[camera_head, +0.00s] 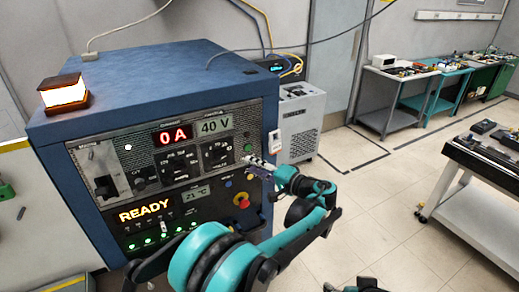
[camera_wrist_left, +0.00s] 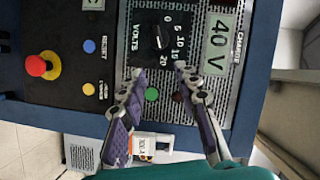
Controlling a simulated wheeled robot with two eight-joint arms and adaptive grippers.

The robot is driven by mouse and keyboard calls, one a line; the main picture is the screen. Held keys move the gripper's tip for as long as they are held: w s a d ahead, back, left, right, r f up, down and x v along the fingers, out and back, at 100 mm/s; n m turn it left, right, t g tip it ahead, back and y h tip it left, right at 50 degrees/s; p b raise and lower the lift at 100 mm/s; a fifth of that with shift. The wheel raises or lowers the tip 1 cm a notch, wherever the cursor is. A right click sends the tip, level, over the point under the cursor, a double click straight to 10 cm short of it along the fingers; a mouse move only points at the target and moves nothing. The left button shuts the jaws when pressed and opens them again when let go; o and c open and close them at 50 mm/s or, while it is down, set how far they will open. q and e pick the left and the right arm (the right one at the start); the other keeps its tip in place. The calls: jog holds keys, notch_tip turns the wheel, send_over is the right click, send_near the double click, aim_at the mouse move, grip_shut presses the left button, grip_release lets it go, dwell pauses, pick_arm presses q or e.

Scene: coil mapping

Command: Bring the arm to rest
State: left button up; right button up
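My left arm, teal and black, reaches up from the bottom of the head view to the front of a blue power cabinet (camera_head: 150,75). My left gripper (camera_head: 258,163) is close to the right part of the control panel, below the 40 V display (camera_head: 215,126). In the left wrist view the two purple-padded fingers of the left gripper (camera_wrist_left: 159,72) are apart with nothing between them. Beyond them show the volts knob (camera_wrist_left: 160,38) and a green button (camera_wrist_left: 152,94). I cannot tell whether the fingertips touch the panel. My right gripper does not show.
The panel reads 0 A (camera_head: 172,135) and READY (camera_head: 144,210). A red emergency knob (camera_head: 241,200) sits low right on it. A lit orange lamp (camera_head: 64,93) stands on top. A grey cabinet (camera_head: 302,120) stands behind. Open floor (camera_head: 390,215) lies to the right.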

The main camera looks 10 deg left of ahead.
pick_arm(q)
jog(key=s+a+f+g+h+b, duration=0.2)
jog(key=s+a+f+h, duration=0.1)
jog(key=s+a, duration=0.35)
jog(key=s+a+f+g+h+b, duration=0.1)
jog(key=s+a+f+h+b, duration=0.15)
jog(key=s+a, duration=0.35)
jog(key=s+d+f+n+h+b, duration=0.1)
jog(key=s+f+h, duration=0.3)
jog(key=s, duration=0.6)
jog(key=s+d+f+n+h+b, duration=0.2)
jog(key=s+f+h, duration=0.2)
jog(key=s+f, duration=0.4)
jog(key=shift+s+d+f+n+t, duration=0.3)
jog(key=shift+s+f+t, duration=0.1)
jog(key=shift+s, duration=0.45)
jog(key=shift+h, duration=0.25)
